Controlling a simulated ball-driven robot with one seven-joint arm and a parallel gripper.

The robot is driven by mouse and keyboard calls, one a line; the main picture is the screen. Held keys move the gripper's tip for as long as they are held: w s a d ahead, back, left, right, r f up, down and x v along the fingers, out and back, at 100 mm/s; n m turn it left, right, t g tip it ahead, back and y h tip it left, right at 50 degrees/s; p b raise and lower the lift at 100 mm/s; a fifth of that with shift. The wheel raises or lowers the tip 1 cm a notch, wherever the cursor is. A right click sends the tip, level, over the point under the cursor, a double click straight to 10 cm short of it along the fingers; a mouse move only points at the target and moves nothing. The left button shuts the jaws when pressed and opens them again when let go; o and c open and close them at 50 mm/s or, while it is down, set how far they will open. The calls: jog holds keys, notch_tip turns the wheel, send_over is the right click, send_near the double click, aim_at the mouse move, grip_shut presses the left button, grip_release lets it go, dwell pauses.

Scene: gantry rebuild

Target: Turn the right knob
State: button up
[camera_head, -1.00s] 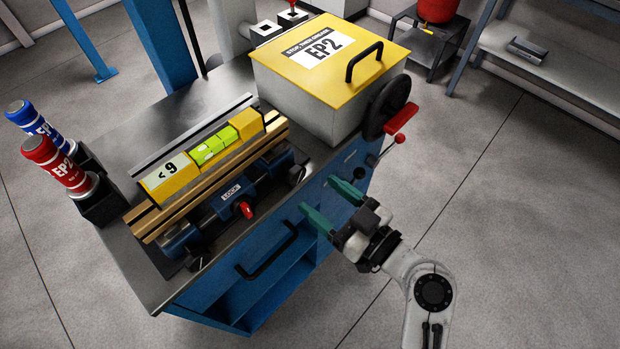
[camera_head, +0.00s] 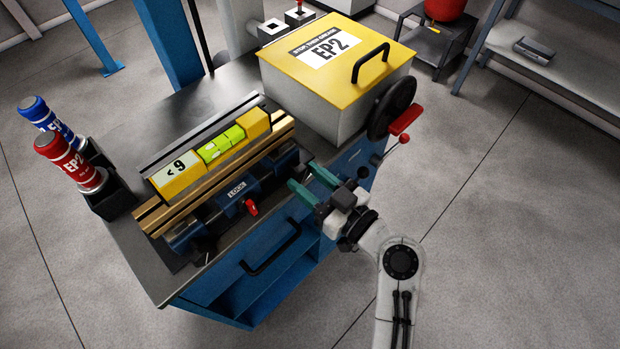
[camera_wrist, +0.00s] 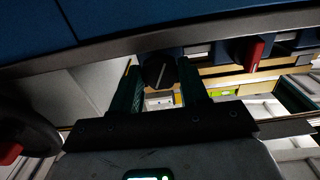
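A round black knob (camera_wrist: 158,70) with a pale line across its face shows in the wrist view, between my two green fingers and just beyond their tips. I cannot tell whether the fingers touch it. In the head view the knob is hard to make out near the dark right end of the vise. My gripper (camera_head: 304,180) is open, its fingers apart, at the bench's front edge; it also shows in the wrist view (camera_wrist: 163,82). A red knob (camera_head: 251,207) under the LOCK label is to the left in the head view; it also shows in the wrist view (camera_wrist: 254,52).
A yellow-lidded EP2 box (camera_head: 310,95) stands at the back right, with a black handwheel (camera_head: 392,105) and red lever (camera_head: 406,119) beside it. A yellow level (camera_head: 180,175) lies on the wooden-jawed vise. A black drawer handle (camera_head: 272,250) sticks out in front. Open floor lies right.

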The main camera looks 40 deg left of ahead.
jog(key=c, duration=0.5)
jog(key=shift+m, duration=1.7)
jog(key=o, duration=1)
jog(key=shift+d, duration=0.1)
jog(key=d+b, duration=0.1)
jog(key=d, duration=0.6)
jog(key=s+d+b, duration=0.1)
jog(key=d, duration=0.2)
jog(key=shift+d+b, duration=0.3)
jog(key=shift+w, duration=0.1)
